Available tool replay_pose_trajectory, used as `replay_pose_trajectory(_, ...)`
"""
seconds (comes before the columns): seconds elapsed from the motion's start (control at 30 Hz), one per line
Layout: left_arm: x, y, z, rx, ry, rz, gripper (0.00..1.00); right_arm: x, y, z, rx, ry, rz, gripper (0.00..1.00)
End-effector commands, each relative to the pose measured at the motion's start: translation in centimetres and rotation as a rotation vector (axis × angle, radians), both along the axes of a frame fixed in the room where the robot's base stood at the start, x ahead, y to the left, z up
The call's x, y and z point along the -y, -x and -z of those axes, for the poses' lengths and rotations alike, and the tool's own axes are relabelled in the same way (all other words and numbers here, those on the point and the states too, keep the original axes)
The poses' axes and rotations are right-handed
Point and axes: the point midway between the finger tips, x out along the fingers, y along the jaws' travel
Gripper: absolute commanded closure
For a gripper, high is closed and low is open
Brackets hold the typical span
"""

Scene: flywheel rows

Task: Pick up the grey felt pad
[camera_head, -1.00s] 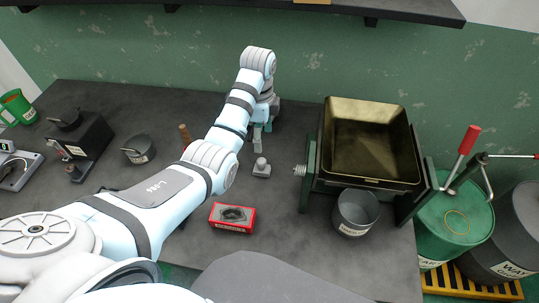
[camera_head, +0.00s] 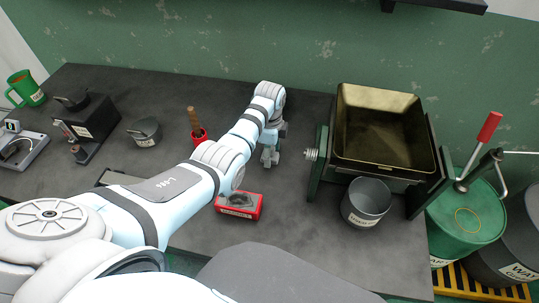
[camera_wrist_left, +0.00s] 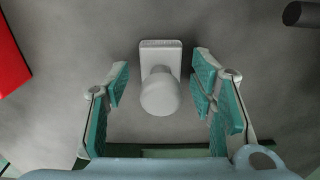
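The grey felt pad appears to be the small grey block with a rounded knob (camera_wrist_left: 161,85) in the left wrist view. It stands between the two teal-padded fingers of my left gripper (camera_wrist_left: 161,78), with a gap on each side. The gripper is open and not touching it. In the head view my left gripper (camera_head: 270,158) points down at the table and hides the pad. My right gripper is not in view.
A deep brass-coloured pan (camera_head: 385,168) and a dark grey cup (camera_head: 366,203) stand to the right. A red holder with a wooden handle (camera_head: 197,132) is behind my arm.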

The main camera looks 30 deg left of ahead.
Motion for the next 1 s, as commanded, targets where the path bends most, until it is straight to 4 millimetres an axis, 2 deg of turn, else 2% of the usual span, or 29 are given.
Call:
replay_pose_trajectory(0.03,0.0,0.0,0.0,0.000,0.000,0.000,0.63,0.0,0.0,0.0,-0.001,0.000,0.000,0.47)
replay_pose_trajectory(0.23,0.0,0.0,0.0,0.000,0.000,0.000,0.95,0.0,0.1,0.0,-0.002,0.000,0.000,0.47)
replay_pose_trajectory(0.5,0.0,0.0,-0.6,0.001,0.000,0.000,0.95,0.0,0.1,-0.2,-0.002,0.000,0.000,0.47)
replay_pose_trajectory(0.57,0.0,-0.1,-1.6,0.002,0.000,0.000,0.95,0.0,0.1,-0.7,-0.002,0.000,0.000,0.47)
replay_pose_trajectory(0.8,0.0,-0.1,-7.8,0.003,0.000,0.000,0.95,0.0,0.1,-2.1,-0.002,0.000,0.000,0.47)
replay_pose_trajectory(0.9,0.0,-0.1,-9.5,0.002,0.000,0.000,0.95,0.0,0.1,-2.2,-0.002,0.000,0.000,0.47)
replay_pose_trajectory(1.0,0.0,0.0,-10.1,0.000,0.000,0.000,0.95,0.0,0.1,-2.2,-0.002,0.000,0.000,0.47)
